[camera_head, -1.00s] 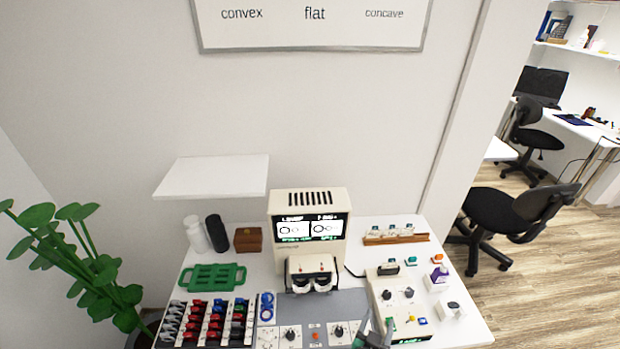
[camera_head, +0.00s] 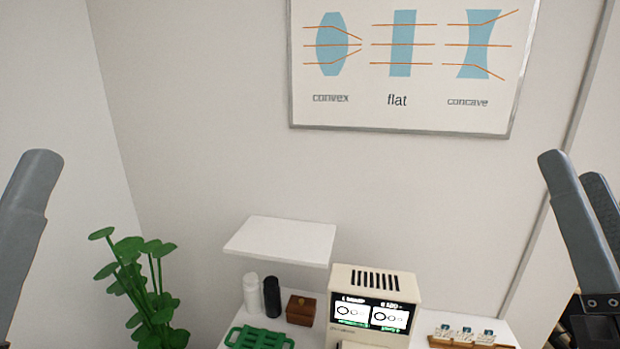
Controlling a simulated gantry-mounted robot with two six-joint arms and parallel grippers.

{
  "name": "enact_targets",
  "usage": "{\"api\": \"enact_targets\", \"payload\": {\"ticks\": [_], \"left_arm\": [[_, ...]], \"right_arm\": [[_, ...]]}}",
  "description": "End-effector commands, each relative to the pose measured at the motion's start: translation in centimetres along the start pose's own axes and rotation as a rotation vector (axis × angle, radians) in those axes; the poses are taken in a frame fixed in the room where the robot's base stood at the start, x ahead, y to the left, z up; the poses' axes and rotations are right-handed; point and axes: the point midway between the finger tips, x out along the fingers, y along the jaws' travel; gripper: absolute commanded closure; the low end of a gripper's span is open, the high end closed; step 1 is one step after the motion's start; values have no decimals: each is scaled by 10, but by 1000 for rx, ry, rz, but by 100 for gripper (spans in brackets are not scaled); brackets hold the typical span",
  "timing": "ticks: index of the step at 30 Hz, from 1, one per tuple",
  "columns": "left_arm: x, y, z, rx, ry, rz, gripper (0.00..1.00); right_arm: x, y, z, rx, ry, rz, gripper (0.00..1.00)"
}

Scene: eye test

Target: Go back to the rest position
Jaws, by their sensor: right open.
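My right gripper (camera_head: 573,170) is raised at the right edge, its two grey fingers pointing up and apart, with nothing seen between them. It is in front of the wall, above the desk in the picture. My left gripper (camera_head: 28,200) shows at the left edge as one grey finger pointing up; its other finger is out of frame, so its opening cannot be judged. Neither gripper is seen touching any object.
The beige test machine (camera_head: 376,281) with lit screens stands on the desk below. Beside it are a wooden box (camera_head: 301,309), black and white bottles (camera_head: 272,297), a green tray (camera_head: 258,338) and a wooden rack (camera_head: 470,344). A white shelf (camera_head: 281,240) juts out above. A plant (camera_head: 140,285) stands left.

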Motion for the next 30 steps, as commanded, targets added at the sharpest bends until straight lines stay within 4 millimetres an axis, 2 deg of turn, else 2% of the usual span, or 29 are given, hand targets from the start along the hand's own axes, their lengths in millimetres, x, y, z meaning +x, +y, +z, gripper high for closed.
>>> {"api": "enact_targets", "payload": {"ticks": [1, 2, 3, 4, 5, 6, 19, 21, 24, 30], "left_arm": [[0, 0, 0, 0, 0, 0, 50], [0, 0, 0, 0, 0, 0, 50], [0, 0, 0, 0, 0, 0, 50], [0, 0, 0, 0, 0, 0, 50], [6, 0, -5, 0, -1, 0, 50], [32, 0, -28, 0, -4, 0, 50], [170, -1, -158, 0, 1, 0, 50], [184, -1, -170, 0, 1, 0, 50], [193, -1, -178, 0, 0, 0, 50], [191, -1, -176, 0, -1, 0, 50]], "right_arm": [[-13, -22, -23, -65, 51, -80, 36], [-20, -33, -32, -125, 75, -124, 36], [-24, -42, -34, -215, 87, -161, 36], [-23, -44, -31, -296, 87, -166, 36], [-17, -46, -37, -367, 93, -159, 36], [6, -58, -61, -354, 92, -158, 36], [129, -122, -187, -349, 87, -155, 36], [141, -128, -199, -349, 86, -155, 36], [149, -132, -207, -349, 86, -154, 36], [147, -131, -205, -349, 86, -154, 36]]}}
